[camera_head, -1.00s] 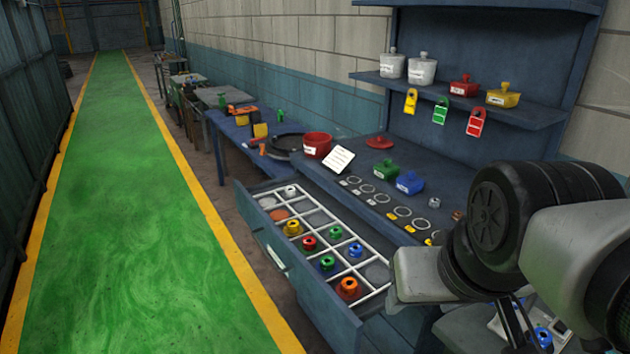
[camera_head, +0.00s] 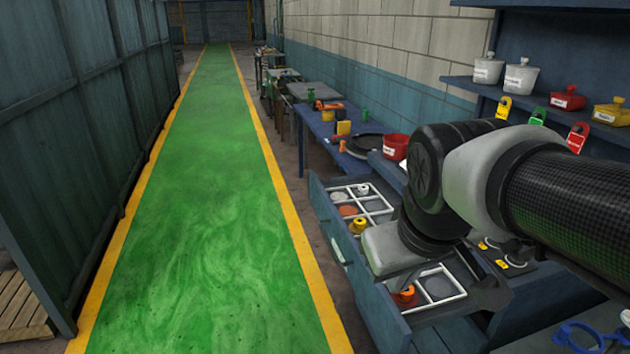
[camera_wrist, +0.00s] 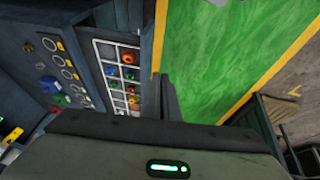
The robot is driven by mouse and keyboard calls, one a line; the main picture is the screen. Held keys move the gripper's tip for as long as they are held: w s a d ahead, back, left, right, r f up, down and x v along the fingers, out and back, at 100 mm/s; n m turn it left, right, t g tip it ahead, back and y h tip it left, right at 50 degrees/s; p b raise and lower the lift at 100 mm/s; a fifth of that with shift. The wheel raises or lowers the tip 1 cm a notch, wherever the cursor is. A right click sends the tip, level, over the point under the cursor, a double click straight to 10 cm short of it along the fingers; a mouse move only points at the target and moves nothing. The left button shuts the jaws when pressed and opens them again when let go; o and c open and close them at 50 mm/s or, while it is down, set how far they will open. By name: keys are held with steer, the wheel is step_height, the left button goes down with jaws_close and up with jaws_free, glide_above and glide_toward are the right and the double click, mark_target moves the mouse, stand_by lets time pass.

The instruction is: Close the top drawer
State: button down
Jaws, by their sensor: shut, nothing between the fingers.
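The top drawer (camera_head: 376,302) stands pulled out from the blue bench, with its handle (camera_head: 337,250) on the aisle side. Its white grid holds coloured knobbed pieces, and my arm hides the middle of it in the head view. The drawer also shows in the wrist view (camera_wrist: 158,38), open, with red, green, blue and orange pieces inside. My gripper (camera_wrist: 167,84) is shut and empty. In the wrist view its dark fingers appear beside the drawer's front panel, on the aisle side. I cannot tell whether they touch it. In the head view the fingertips are hidden.
The green aisle floor (camera_head: 190,220) is clear in front of the drawer. A dark panelled wall (camera_head: 80,130) lines its left side. A red pot (camera_head: 395,147) stands on the bench, and a shelf with pots and tags is above. A blue table (camera_head: 345,125) stands beyond.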

steer(key=w+a+f+n+g+h+p, duration=0.2)
steer(key=w+f+n, duration=0.5)
steer(key=w, duration=0.3)
steer(key=w+a+f+n+g+h+p, duration=0.1)
steer(key=w+a+f+n, duration=0.1)
steer(key=w+f+n, duration=0.65)
steer(key=w+a+f+n+p, duration=0.1)
steer(key=w+a+f+n, duration=0.15)
steer(key=w+f, duration=0.3)
steer(key=d+f+p, duration=0.1)
steer(key=d+f, duration=0.7)
steer(key=f, duration=0.2)
steer(key=shift+w+g+h, duration=0.3)
steer(key=shift+w+g, duration=0.1)
steer(key=shift+f, duration=0.1)
